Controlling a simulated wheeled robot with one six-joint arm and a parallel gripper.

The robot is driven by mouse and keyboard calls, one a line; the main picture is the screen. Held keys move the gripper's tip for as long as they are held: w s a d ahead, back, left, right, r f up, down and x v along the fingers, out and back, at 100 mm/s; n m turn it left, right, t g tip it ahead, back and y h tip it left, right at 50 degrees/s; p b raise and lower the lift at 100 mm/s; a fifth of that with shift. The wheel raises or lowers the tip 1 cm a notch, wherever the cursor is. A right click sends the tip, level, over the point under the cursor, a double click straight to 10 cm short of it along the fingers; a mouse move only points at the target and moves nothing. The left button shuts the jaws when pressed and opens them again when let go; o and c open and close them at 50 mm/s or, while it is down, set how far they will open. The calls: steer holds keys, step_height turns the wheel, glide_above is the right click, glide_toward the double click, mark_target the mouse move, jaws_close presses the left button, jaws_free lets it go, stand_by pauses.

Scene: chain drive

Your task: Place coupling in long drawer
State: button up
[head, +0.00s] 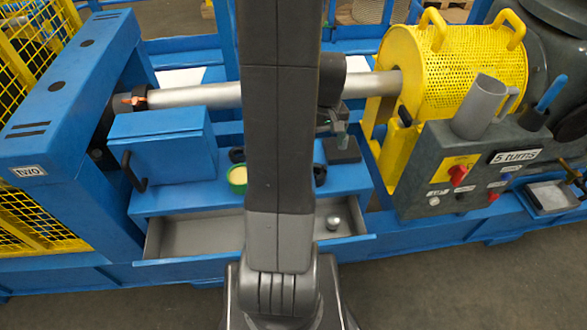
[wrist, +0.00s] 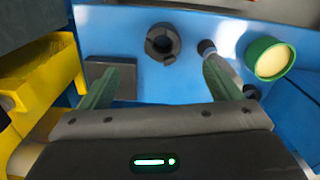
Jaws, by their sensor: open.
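A dark grey ring with a notch, which looks like the coupling (wrist: 162,43), lies on the blue bench top in the wrist view. In the head view a dark piece at the same spot (head: 320,174) is partly hidden by my arm. The long drawer (head: 190,235) stands open at the bench front, and a small grey round part (head: 333,222) lies in its right end. My gripper (wrist: 163,82) is open and empty, its green fingers apart with the ring beyond the gap between them. In the head view my gripper (head: 338,125) is mostly hidden behind my arm.
A green tin with pale contents (wrist: 270,58) and a small dark-ended part (wrist: 207,47) stand beside the ring. A dark block (head: 343,150) sits on the bench. The yellow guard (head: 450,60) is at the right, the blue box (head: 162,145) at the left. The shaft (head: 195,95) crosses behind.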

steer(key=f, duration=0.8)
steer(key=shift+w+a+f+b, duration=0.1)
steer(key=shift+a+f+b, duration=0.15)
steer(key=shift+b, duration=0.1)
steer(key=shift+w+f, duration=0.15)
steer(key=shift+f, duration=1.2)
steer(key=shift+w+f, duration=0.15)
steer(key=shift+f, duration=1.15)
steer(key=shift+r, duration=0.15)
jaws_close()
